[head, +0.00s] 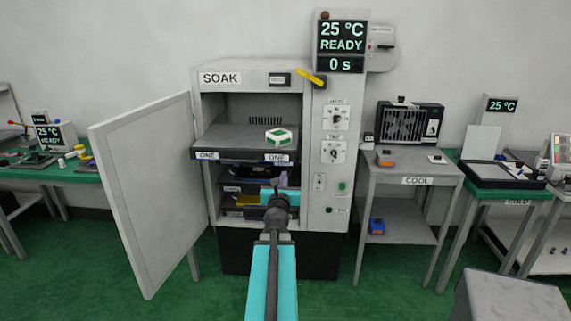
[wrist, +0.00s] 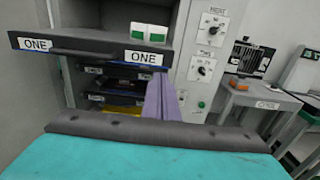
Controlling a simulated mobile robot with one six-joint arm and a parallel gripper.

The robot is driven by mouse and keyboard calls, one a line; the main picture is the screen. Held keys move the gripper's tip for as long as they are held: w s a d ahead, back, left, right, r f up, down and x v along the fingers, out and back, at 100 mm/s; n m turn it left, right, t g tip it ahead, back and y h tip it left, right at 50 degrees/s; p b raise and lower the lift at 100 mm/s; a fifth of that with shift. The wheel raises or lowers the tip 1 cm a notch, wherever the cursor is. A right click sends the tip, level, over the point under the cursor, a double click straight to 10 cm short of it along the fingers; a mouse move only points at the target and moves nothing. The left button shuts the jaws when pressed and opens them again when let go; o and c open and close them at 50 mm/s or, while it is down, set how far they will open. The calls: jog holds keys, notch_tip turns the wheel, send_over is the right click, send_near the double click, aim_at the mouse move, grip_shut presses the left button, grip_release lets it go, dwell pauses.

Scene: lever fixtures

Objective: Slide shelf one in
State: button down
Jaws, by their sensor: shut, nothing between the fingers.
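Shelf one (head: 228,143) is a dark tray with two ONE labels on its front edge. It sticks out of the open SOAK cabinet (head: 215,98). A white and green block (head: 278,136) sits on its right part, and the block also shows in the wrist view (wrist: 149,32). My gripper (head: 276,184) is in front of the cabinet, below the right ONE label. In the wrist view its purple fingers (wrist: 160,98) are together and empty, just below shelf one's front edge (wrist: 90,46). I cannot tell whether they touch it.
The cabinet door (head: 150,190) stands wide open at the left. Lower shelves (head: 235,188) sit inside under shelf one. The control panel (head: 334,150) is just right of the opening. A COOL table (head: 410,165) stands further right. Green floor is free in front.

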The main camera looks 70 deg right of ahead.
aim_at(287, 157)
jog(key=shift+w+d, duration=0.1)
jog(key=shift+d, duration=0.05)
jog(key=shift+p+x, duration=0.4)
jog(key=shift+x, duration=6.4)
jog(key=shift+w, duration=0.1)
